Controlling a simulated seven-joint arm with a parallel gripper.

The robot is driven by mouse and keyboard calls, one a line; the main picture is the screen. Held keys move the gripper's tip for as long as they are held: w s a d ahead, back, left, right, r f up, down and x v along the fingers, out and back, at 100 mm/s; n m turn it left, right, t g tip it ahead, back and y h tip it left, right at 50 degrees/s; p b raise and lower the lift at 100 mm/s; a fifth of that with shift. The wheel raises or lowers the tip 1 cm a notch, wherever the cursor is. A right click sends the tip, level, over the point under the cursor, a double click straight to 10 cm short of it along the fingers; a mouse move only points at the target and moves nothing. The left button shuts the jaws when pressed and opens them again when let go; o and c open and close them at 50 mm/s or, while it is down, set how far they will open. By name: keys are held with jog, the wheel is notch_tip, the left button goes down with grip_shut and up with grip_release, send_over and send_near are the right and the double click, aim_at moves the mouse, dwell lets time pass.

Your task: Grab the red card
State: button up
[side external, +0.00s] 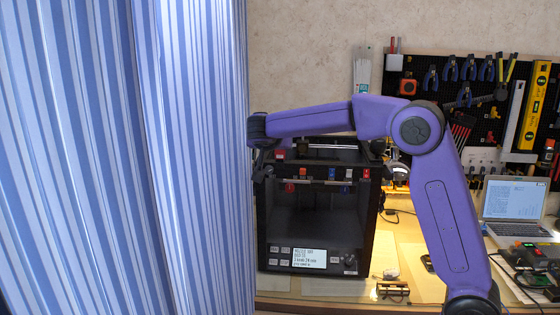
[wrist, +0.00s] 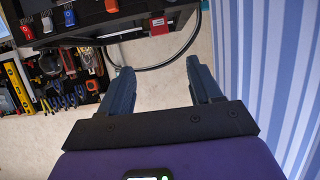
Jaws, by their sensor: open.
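A small red card (wrist: 158,25) sits by the edge of the black printer-like machine in the wrist view, beyond the gap between my fingers. Other red tags show there too, one near the top (wrist: 111,5) and one at left (wrist: 27,32). In the side view, a red piece (side external: 280,154) is at the machine's upper left, close to my gripper (side external: 262,160); I cannot tell whether it is the same card. My gripper also shows in the wrist view (wrist: 158,66), its two dark fingers spread apart with nothing between them.
The black machine (side external: 314,212) stands on the bench, with several small coloured tags along its upper front. A blue striped curtain (side external: 120,150) hangs close beside my gripper at left. A tool pegboard (side external: 480,105) and a laptop (side external: 512,199) are at right.

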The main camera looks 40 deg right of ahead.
send_over(280, 158)
jog(key=s+a, duration=0.3)
notch_tip(280, 158, down, 4)
jog(key=r, duration=0.1)
jog(key=shift+f+x, duration=0.25)
jog(key=shift+x, duration=1.15)
jog(key=shift+f+x, duration=0.3)
jog(key=shift+x, duration=1.1)
jog(key=shift+s+a, duration=0.15)
jog(key=shift+a, duration=0.05)
jog(key=c, duration=1)
